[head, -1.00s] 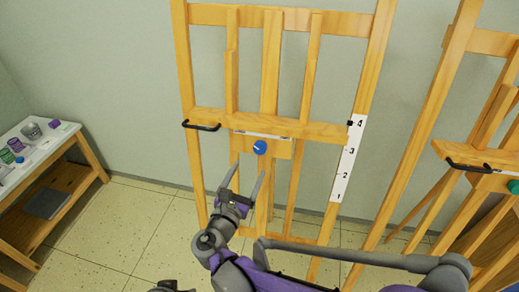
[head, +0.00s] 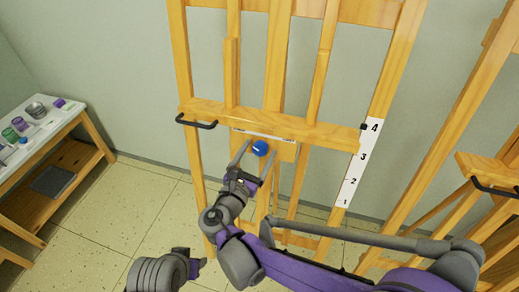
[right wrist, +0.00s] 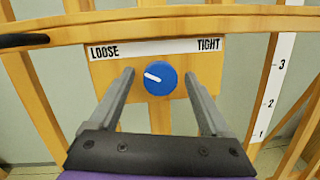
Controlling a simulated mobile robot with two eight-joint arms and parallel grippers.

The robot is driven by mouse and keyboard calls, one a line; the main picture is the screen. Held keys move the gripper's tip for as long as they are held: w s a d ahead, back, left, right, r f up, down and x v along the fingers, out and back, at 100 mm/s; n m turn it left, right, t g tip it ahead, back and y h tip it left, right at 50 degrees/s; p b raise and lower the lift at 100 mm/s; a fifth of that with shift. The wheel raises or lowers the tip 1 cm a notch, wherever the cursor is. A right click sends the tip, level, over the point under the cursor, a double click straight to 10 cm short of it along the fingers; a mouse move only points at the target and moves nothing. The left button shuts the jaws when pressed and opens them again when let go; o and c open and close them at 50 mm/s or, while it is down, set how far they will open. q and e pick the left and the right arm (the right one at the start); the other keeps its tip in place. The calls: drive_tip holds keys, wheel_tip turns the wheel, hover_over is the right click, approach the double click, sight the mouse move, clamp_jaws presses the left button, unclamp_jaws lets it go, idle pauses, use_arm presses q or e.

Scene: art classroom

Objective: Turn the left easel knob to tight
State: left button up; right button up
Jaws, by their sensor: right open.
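The left easel's blue round knob (head: 260,148) sits on a wooden block below the easel's ledge. In the right wrist view the knob (right wrist: 161,78) has a white pointer mark aimed left and slightly up, toward the LOOSE end of the label (right wrist: 155,48); TIGHT is at the right end. My right gripper (head: 261,149) is open, its fingers pointing at the knob. In the right wrist view, one finger is on each side of the knob with gaps between. Grey parts of my left arm show at the bottom of the head view; its fingers cannot be made out.
The easel's ledge (head: 290,123) crosses above the knob, with a black handle (head: 197,121) at its left. A numbered white strip (head: 357,165) runs down the right post. Another easel (head: 488,168) stands at right. A shelf table with jars (head: 55,128) stands at left.

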drive_tip(key=shift+s, duration=0.1)
drive_tip(key=shift+c, duration=1.1)
clamp_jaws()
